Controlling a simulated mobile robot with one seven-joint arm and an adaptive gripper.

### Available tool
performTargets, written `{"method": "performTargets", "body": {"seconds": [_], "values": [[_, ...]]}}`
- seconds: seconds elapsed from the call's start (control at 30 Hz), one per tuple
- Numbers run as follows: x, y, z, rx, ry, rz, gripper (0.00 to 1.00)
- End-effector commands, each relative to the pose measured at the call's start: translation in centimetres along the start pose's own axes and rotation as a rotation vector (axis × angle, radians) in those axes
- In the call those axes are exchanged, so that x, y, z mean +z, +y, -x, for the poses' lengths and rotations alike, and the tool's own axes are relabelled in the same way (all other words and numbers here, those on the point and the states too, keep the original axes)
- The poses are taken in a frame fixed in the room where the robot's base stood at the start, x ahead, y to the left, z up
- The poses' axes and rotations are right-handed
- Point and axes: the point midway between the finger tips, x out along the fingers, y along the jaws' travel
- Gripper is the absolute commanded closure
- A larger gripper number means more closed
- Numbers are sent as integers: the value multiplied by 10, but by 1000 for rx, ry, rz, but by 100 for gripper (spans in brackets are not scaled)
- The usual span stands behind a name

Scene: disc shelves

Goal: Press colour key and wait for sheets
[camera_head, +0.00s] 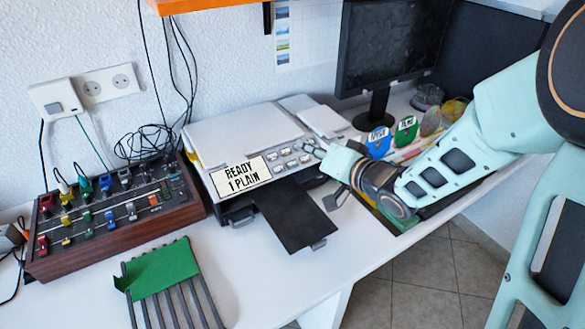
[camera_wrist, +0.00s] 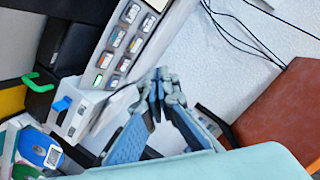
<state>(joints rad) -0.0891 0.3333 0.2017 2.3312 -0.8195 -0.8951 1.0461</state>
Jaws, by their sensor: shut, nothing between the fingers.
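The printer (camera_head: 235,130) stands on the white desk, with a display (camera_head: 241,177) that reads "READY 1 PLAIN". Its grey key panel (camera_head: 290,157) has several small keys, whose labels are too small to read. The panel (camera_wrist: 112,58) also shows in the wrist view, where one key (camera_wrist: 98,80) looks green. My gripper (camera_head: 319,153) is at the right end of the panel, its fingers shut and empty. In the wrist view my gripper (camera_wrist: 158,82) is beside the keys; I cannot tell whether it touches one. The black output tray (camera_head: 296,213) holds no visible sheet.
A wood-sided console (camera_head: 110,220) with coloured knobs stands at left. A monitor (camera_head: 392,45) and blue and green labelled items (camera_head: 379,142) are behind my arm. An orange shelf edge (camera_head: 190,5) hangs above.

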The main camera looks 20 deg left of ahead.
Motion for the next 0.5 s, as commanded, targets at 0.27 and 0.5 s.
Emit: {"method": "performTargets", "body": {"seconds": [0.27, 0.5], "values": [[22, 22, -26, 0, 0, 0, 100], [32, 32, -42, -1, -1, -1, 100]]}}
